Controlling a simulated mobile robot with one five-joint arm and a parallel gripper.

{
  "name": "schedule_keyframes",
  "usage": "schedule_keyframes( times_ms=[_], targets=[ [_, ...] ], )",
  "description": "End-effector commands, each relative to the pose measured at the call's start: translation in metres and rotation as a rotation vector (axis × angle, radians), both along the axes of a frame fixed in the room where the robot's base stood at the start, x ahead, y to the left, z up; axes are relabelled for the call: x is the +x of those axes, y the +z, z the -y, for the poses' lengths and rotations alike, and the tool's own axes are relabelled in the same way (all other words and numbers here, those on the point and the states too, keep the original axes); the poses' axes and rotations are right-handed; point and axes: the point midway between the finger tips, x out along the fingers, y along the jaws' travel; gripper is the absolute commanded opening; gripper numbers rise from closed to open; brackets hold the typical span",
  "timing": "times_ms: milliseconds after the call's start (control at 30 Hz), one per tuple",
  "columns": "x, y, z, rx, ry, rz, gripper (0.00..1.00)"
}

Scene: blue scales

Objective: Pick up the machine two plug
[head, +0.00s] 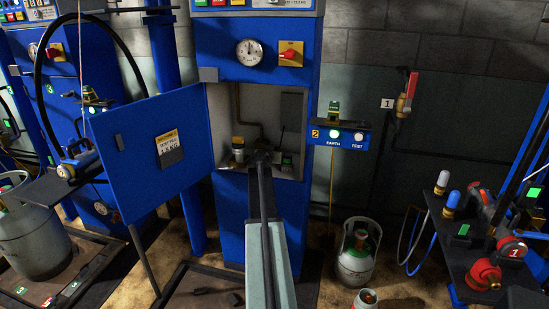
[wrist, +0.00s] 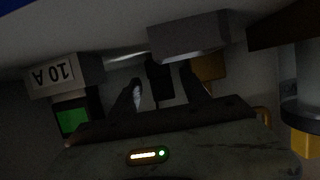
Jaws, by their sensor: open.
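The blue machine cabinet (head: 259,210) stands in the middle of the head view, with its compartment open. My arm reaches into that compartment, and my gripper (head: 261,157) is near its lower middle. In the wrist view my gripper (wrist: 161,82) is open, its two dark fingers pointing away from the camera. A small black piece (wrist: 158,82) shows between the fingertips, below a grey block (wrist: 190,38). It may be the plug, but the dark picture does not settle this. I cannot tell whether the fingers touch it.
The wrist view shows an upside-down "10 A" label (wrist: 52,74) with a green part at left, and a dark cylinder (wrist: 303,112) at right. The blue door (head: 145,155) hangs open leftward. A gas cylinder (head: 355,255) stands right of the cabinet; a plug-laden dark table (head: 455,270) is farther right.

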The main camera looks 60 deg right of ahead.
Motion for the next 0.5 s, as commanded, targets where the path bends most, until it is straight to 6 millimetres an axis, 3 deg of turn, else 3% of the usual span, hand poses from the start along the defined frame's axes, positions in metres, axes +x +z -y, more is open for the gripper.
schedule_keyframes(
  times_ms=[67, 233, 500],
  targets=[
    [-0.0001, 0.0004, -0.0005, 0.000, 0.000, 0.000, 0.49],
    [0.0001, 0.0005, -0.0009, 0.000, 0.000, 0.000, 0.02],
    [0.0004, 0.0009, -0.0011, 0.000, 0.001, 0.000, 0.00]
  ],
)
